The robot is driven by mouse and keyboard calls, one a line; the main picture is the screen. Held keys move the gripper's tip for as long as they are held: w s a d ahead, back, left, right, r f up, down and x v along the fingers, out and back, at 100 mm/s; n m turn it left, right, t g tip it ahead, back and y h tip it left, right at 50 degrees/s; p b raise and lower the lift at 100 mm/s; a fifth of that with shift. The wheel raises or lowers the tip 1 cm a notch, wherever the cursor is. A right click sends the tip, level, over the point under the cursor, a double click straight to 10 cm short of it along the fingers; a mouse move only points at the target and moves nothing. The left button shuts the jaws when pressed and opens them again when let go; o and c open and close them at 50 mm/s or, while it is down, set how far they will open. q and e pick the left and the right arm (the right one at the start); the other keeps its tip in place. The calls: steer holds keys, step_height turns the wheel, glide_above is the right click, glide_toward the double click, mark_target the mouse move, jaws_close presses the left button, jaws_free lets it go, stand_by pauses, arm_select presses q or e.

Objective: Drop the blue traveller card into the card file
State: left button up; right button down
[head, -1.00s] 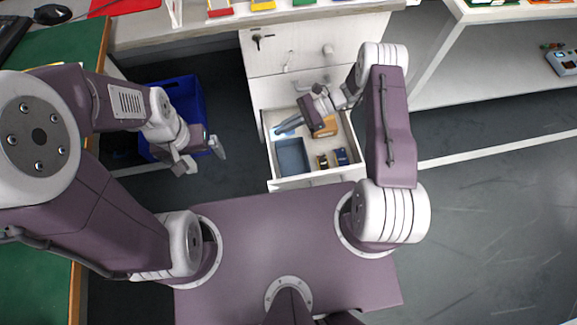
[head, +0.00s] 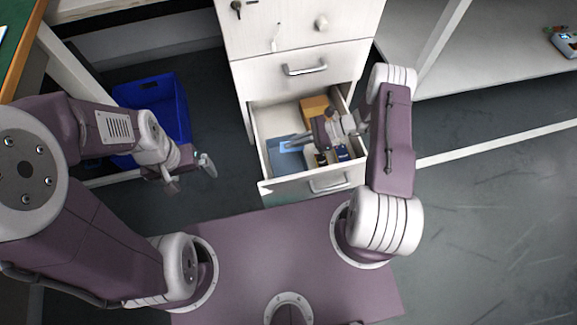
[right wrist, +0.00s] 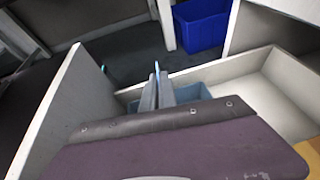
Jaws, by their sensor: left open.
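My right gripper (head: 302,138) reaches into an open white drawer (head: 259,150) and is shut on the blue traveller card (head: 289,147). The card shows light blue at its fingertips, over a blue-grey open box that looks like the card file (head: 284,164). In the right wrist view the fingers (right wrist: 157,85) are together, with a thin light-blue edge of the card (right wrist: 157,67) between them. The box (right wrist: 192,93) lies below and behind them. I cannot tell whether the card is inside its rim. My left gripper (head: 191,174) is open and empty, left of the drawer.
An orange-tan box (head: 314,107) lies at the drawer's back. Small dark items (head: 342,153) lie at its front right. A blue bin (head: 150,95) stands on the floor to the left. A white shelf (head: 480,70) is at the right. Open floor lies at the lower right.

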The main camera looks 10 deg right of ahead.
step_height(320, 180, down, 3)
steer(key=shift+f+b, duration=0.1)
steer(key=shift+b, duration=0.8)
arm_select(q)
step_height(320, 180, down, 3)
steer(key=shift+r, duration=0.1)
arm_select(e)
steer(key=c, duration=1.6)
jaws_free()
steer(key=shift+d+r+p, duration=0.25)
steer(key=shift+r+p, duration=0.05)
steer(key=shift+p, duration=0.05)
arm_select(q)
step_height(320, 180, up, 4)
steer(key=p, duration=0.3)
arm_select(e)
steer(key=v, duration=0.8)
steer(key=shift+d, duration=0.25)
